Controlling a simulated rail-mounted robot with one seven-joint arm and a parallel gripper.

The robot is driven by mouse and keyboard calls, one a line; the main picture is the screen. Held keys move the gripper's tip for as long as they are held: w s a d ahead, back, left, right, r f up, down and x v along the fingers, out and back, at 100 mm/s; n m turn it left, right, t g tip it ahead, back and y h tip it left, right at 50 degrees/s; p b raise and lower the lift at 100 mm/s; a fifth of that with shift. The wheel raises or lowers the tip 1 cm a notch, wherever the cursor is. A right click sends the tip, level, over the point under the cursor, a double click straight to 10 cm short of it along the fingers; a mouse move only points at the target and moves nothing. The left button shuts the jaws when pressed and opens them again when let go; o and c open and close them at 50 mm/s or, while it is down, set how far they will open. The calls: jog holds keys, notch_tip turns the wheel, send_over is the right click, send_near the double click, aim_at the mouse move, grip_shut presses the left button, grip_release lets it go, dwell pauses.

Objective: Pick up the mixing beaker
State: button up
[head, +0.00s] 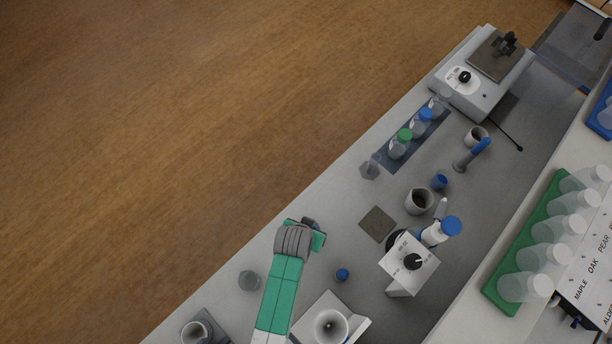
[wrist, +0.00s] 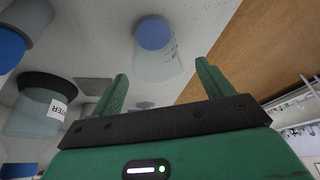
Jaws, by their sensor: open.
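In the wrist view a clear vessel (wrist: 157,62) with faint marks on its wall and a blue disc at one end shows beyond my gripper (wrist: 162,85), between the lines of its two green fingers. The fingers are apart and nothing is held. I cannot tell for certain whether this vessel is the mixing beaker. In the head view my gripper (head: 308,228) is over the bench's front edge, partly hidden by my green arm. Small clear vessels (head: 250,280) and (head: 370,169) stand along that edge, either side of it.
A brown square pad (head: 378,223), a dark-filled cup (head: 419,201), a white device with a black knob (head: 425,264) and a blue-capped bottle (head: 434,235) lie right of my gripper. A labelled vessel (wrist: 38,112) is at left in the wrist view. The wooden floor is clear.

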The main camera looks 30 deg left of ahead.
jog(key=x, duration=0.6)
jog(key=shift+s+d, duration=0.15)
jog(key=shift+d, duration=0.05)
jog(key=c, duration=1.1)
